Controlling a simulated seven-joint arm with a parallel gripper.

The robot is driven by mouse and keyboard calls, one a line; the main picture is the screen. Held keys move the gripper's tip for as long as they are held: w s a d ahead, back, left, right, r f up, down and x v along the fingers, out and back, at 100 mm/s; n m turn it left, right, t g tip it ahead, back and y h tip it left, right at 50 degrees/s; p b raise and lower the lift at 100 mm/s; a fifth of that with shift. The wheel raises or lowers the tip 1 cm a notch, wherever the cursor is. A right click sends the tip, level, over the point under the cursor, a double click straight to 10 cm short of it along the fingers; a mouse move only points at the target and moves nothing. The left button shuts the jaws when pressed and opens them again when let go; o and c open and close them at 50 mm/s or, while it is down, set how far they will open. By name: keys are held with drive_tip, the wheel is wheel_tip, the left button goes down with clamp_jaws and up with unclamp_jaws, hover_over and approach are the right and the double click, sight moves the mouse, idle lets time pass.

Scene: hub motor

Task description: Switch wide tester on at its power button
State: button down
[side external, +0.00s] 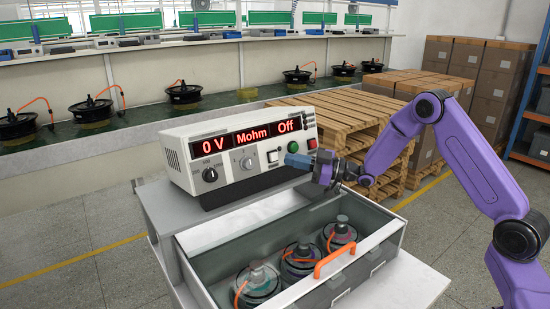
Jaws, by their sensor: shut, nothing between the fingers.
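The wide tester (240,145) is a white box on the grey bench, left of my gripper. Its red display reads "0 V", "Mohm" and "Off". I cannot tell from any label which is the power button. My gripper (289,160) is shut and empty, its blue fingertips pointing left at the panel's lower right, close to the white button. I cannot tell whether they touch the panel.
In front of the tester is a clear-walled case (375,242) with an orange handle (332,262) and several hub motors (259,280) inside. Wooden pallets (340,117) and stacked boxes (475,75) stand behind my arm. A conveyor with more motors (185,92) runs behind.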

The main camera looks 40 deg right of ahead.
drive_tip(key=shift+w+f, duration=0.25)
drive_tip(key=shift+w, duration=0.65)
drive_tip(key=shift+w+f, duration=0.2)
drive_tip(key=shift+w, duration=0.65)
drive_tip(key=shift+w, duration=0.15)
idle(0.7)
drive_tip(key=shift+w+f, duration=0.1)
drive_tip(key=shift+w, duration=0.15)
drive_tip(key=shift+w+f, duration=0.1)
drive_tip(key=shift+w, duration=0.35)
idle(0.7)
drive_tip(key=shift+s, duration=0.15)
drive_tip(key=shift+s+r, duration=0.25)
drive_tip(key=shift+s, duration=0.45)
drive_tip(key=shift+s+r, duration=0.2)
drive_tip(key=shift+s, duration=0.6)
drive_tip(key=shift+s+r, duration=0.2)
drive_tip(key=shift+s, duration=0.65)
drive_tip(key=shift+s+r, duration=0.2)
drive_tip(key=shift+s, duration=0.6)
